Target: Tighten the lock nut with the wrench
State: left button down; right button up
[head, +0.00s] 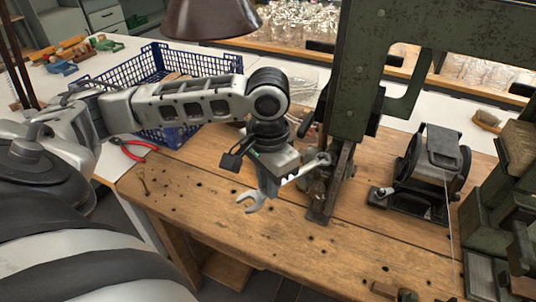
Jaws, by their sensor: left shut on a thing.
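My left gripper (268,186) hangs fingers-down over the wooden bench, left of the green machine, and is shut on a metal wrench (300,172). The wrench slants from an open jaw (249,202) at lower left to its other end (319,159) at upper right. That upper end is by the lower fittings of the green machine (350,90). I cannot make out the lock nut among these fittings, nor whether the wrench touches it. My right gripper is not in view.
A blue crate (112,78) stands behind my left arm. Red-handled pliers (135,149) lie on the bench's left side. A spool device (432,165) stands right of the machine, and a dark lamp shade (208,18) hangs above. The bench front (270,228) is mostly bare.

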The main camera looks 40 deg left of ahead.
pick_arm(q)
jog(key=shift+r, duration=2.3)
